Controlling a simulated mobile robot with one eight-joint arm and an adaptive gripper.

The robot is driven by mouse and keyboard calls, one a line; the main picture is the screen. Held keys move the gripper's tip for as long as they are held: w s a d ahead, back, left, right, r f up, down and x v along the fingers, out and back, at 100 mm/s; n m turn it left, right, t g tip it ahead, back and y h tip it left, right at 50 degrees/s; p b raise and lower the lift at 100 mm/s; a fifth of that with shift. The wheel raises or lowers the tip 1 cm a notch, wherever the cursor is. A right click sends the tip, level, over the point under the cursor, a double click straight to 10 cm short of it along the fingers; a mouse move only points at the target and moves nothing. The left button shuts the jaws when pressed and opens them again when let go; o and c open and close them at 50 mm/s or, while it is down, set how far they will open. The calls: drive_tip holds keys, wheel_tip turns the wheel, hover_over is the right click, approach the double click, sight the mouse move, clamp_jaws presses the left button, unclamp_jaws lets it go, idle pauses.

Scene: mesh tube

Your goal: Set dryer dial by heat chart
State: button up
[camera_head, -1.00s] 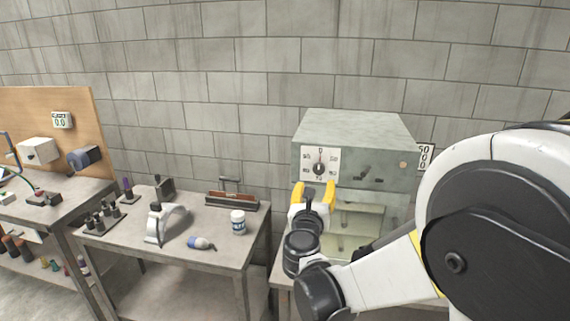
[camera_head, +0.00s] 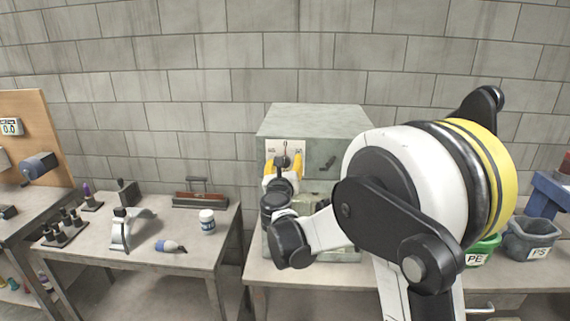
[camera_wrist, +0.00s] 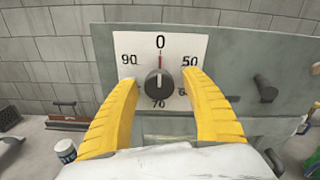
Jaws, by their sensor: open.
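The dryer (camera_head: 318,118) is a grey-green metal box on a table against the wall. Its white dial plate (camera_wrist: 185,50) reads 0 at top, 50 at right, 70 at bottom and 90 at left. The black dial knob (camera_wrist: 159,83) sits at the plate's middle, with a red line above it toward 0. My gripper (camera_wrist: 160,80) has its yellow fingers open on either side of the knob, apart from it. In the head view my gripper (camera_head: 283,162) covers the knob and the lower plate. No heat chart is readable in the current frames.
A dark handle (camera_wrist: 266,90) sticks out of the dryer front, right of the dial. The left table (camera_head: 190,232) holds a white jar (camera_head: 207,221), a small bottle (camera_head: 170,246) and a tool rack. Labelled bins (camera_head: 530,238) stand at the far right.

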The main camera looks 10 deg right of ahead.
drive_tip(key=c, duration=1.2)
drive_tip(key=shift+m, duration=0.3)
